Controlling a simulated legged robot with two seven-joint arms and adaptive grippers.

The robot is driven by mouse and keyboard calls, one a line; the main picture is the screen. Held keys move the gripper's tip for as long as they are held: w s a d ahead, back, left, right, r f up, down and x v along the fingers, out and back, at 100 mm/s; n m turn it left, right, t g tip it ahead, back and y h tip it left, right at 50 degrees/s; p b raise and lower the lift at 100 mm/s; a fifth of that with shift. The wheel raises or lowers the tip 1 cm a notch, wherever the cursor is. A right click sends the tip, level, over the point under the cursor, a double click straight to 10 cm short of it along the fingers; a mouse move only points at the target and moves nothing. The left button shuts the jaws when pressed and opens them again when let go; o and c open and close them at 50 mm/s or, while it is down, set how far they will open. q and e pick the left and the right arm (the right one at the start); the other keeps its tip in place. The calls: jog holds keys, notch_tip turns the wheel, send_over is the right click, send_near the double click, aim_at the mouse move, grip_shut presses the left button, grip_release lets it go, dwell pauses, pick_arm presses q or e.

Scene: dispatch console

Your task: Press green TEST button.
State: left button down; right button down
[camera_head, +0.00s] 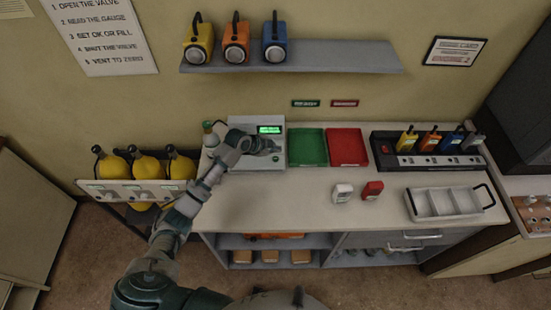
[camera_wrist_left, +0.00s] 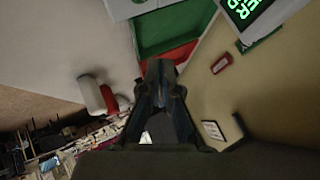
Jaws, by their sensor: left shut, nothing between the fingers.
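The tester (camera_head: 240,122), a pale box with a lit green display (camera_head: 269,130), stands at the back left of the counter. My left gripper (camera_head: 276,147) is shut and empty, over the front of the tester just below the display. I cannot make out the green TEST button; the gripper and forearm cover part of the tester's face. In the left wrist view the shut fingers (camera_wrist_left: 160,68) point toward the trays, and the display's green lettering (camera_wrist_left: 243,8) shows at the top right. I cannot tell whether the fingertips touch the tester. My right gripper is not in view.
A green tray (camera_head: 308,131) and a red tray (camera_head: 346,131) lie right of the tester. A charger rack (camera_head: 428,162) with several handsets stands further right. The front left counter is clear.

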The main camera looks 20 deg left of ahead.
pick_arm(q)
jog(key=shift+w+a+r, duration=0.3)
jog(key=shift+w+r, duration=0.25)
jog(key=shift+r, duration=0.05)
jog(key=shift+w+a+r, duration=0.25)
jog(key=shift+w+r, duration=0.3)
jog(key=shift+r, duration=0.05)
jog(key=shift+d, duration=0.1)
jog(key=shift+f, duration=0.1)
jog(key=b, duration=0.6)
send_over(274, 159)
notch_tip(274, 159, down, 7)
jog(key=shift+d+f+b, duration=0.1)
jog(key=shift+f+b, duration=0.3)
jog(key=shift+f, duration=0.4)
jog(key=shift+f, duration=0.1)
jog(key=shift+f, duration=0.25)
